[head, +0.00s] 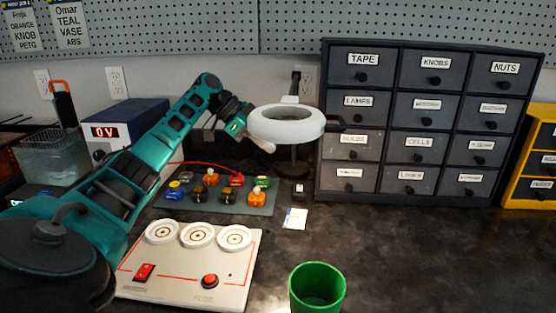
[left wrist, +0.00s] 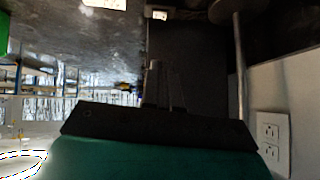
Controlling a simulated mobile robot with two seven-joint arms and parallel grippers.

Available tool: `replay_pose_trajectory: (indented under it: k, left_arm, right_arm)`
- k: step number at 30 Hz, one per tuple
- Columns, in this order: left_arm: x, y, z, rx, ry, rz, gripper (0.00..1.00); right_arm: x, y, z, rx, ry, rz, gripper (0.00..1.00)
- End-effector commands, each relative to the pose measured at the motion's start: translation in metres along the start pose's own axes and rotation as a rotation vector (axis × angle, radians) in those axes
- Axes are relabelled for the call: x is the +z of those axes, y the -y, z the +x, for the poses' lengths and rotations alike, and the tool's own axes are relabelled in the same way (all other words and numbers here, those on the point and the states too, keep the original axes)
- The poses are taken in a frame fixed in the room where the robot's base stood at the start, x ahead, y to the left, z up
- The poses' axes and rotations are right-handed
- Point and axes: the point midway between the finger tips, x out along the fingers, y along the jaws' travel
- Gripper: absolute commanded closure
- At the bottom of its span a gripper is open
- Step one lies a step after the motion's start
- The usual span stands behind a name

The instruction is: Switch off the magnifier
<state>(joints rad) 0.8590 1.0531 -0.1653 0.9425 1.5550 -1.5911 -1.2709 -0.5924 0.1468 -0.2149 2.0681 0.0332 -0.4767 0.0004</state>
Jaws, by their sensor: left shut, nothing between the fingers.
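The magnifier (head: 286,123) has a white ring head on a dark stand at the back of the worktop, before the wall. Its ring does not clearly glow, so I cannot tell if it is lit. A small black-and-white piece (head: 299,190), perhaps its switch, lies on the worktop right of the stand; a similar piece shows at the top of the left wrist view (left wrist: 157,14). My left arm reaches to the left side of the ring, and its fingertips are hidden in the head view. In the left wrist view my left gripper (left wrist: 160,68) is shut and empty. My right gripper is out of view.
A mat (head: 262,208) with several coloured parts lies below the ring. A white board (head: 170,283) with three round sockets and a green cup (head: 317,289) stand in front. A drawer cabinet (head: 390,125) stands close right of the magnifier. The right worktop is clear.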

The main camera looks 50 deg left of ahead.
Motion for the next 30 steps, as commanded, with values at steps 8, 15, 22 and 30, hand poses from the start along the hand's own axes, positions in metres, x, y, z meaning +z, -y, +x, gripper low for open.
replay_pose_trajectory:
  k: [8,15,22,30]
  left_arm:
    - [0.001,-0.001,0.057,0.005,0.0,0.0,1.0]
    - [0.01,-0.001,0.101,0.002,0.003,-0.004,1.0]
    - [0.027,-0.001,0.117,0.002,0.001,-0.002,1.0]
    - [0.029,-0.001,0.119,0.001,0.001,0.0,1.0]
  right_arm:
    - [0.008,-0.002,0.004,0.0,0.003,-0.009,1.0]
    - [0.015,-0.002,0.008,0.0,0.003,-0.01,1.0]
    - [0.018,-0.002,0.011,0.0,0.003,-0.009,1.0]
    - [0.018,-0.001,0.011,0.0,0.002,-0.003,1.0]
